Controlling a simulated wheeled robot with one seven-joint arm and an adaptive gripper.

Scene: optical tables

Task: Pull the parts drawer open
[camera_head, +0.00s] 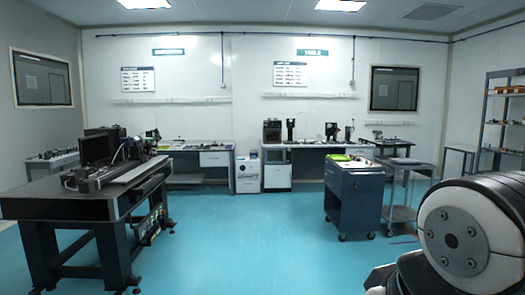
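I cannot tell for sure which drawer is the parts drawer. A white drawer front (214,159) hangs under the left back bench and looks closed. A white drawer unit (247,175) stands on the floor to its right, and a white cabinet (277,177) is under the right back bench. A dark blue wheeled cabinet (361,201) stands nearer, right of the middle. Its drawer fronts are too dark to make out. My gripper is not in view; only a rounded white and black link of my arm shows at the lower right.
A black optical table (75,206) with instruments and a monitor fills the left foreground. A grey wheeled cart (402,214) stands beside the blue cabinet. A shelf rack (499,112) is at the right wall. The blue floor (245,250) is clear through the middle to the back benches.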

